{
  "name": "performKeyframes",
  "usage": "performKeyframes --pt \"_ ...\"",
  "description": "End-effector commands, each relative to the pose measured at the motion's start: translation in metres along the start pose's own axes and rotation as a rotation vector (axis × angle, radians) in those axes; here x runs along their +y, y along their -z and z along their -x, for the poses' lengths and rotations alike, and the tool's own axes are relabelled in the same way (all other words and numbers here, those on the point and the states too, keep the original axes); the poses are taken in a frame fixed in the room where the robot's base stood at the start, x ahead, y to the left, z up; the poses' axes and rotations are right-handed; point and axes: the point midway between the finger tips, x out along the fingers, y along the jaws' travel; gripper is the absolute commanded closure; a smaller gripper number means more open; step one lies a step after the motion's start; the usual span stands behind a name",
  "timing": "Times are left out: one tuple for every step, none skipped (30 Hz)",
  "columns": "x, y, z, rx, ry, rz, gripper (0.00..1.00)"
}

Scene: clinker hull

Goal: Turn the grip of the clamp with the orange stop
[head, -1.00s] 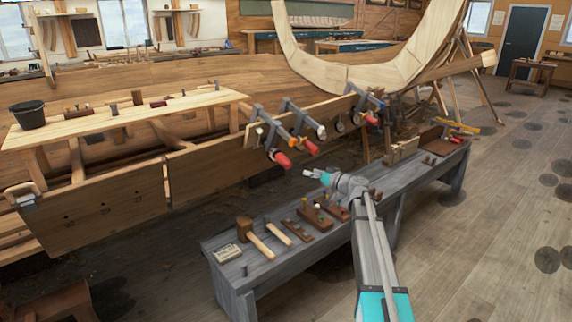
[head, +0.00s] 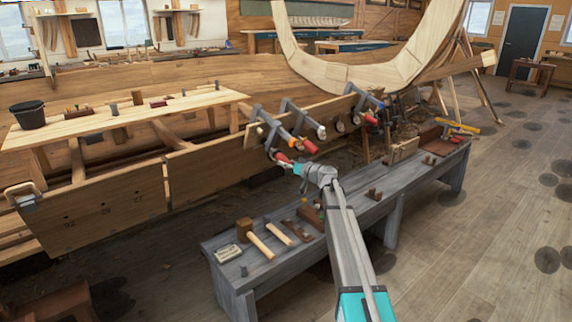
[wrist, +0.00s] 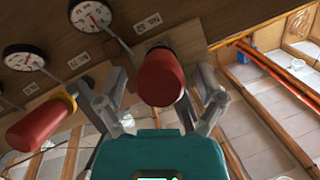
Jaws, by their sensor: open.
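Clamps with red grips hang along the hull plank. The clamp with the orange stop (head: 294,141) is the middle one, and its red grip (head: 310,147) points down and right. In the wrist view its red grip (wrist: 38,122) is at the left, with a yellow-orange ring behind it. My gripper (head: 292,168) is at the red grip of the left clamp (head: 281,157). In the wrist view my gripper (wrist: 162,98) is open, its fingers either side of that nearer red grip (wrist: 160,78). I cannot see any contact.
Round dial gauges (wrist: 92,17) sit on the plank beside the clamps. A third clamp (head: 370,117) hangs farther right. The grey bench (head: 375,205) below my arm carries a mallet (head: 258,243) and other tools. Wooden floor to the right is open.

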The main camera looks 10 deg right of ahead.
Motion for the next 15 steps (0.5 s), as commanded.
performKeyframes --pt "0.0002 0.0001 -0.0013 0.000 0.000 0.000 0.13" --pt "0.0001 0.0000 -0.0016 0.000 0.000 0.000 0.13" --pt "0.0001 0.0000 -0.0017 0.000 0.000 0.000 0.13" --pt "0.0001 0.0000 -0.0017 0.000 0.000 0.000 0.13" --pt "0.0000 0.0000 -0.0017 0.000 0.000 0.000 0.13" --pt "0.0000 0.0000 -0.0015 0.000 0.000 0.000 0.13" --pt "0.0000 0.0000 -0.0015 0.000 0.000 0.000 0.13" --pt "0.0000 0.0000 -0.0015 0.000 0.000 0.000 0.13" --pt "0.0000 0.0000 -0.0015 0.000 0.000 0.000 0.13" --pt "0.0001 0.0000 -0.0014 0.000 0.000 0.000 0.14" --pt "0.0001 0.0000 -0.0014 0.000 0.000 0.000 0.20" --pt "0.0001 0.0000 -0.0014 0.000 0.000 0.000 0.27" --pt "0.0001 0.0000 -0.0013 0.000 0.000 0.000 0.33" --pt "0.0001 0.0000 -0.0013 0.000 0.000 0.000 0.39" --pt "0.0001 0.0000 -0.0013 0.000 0.000 0.000 0.46"
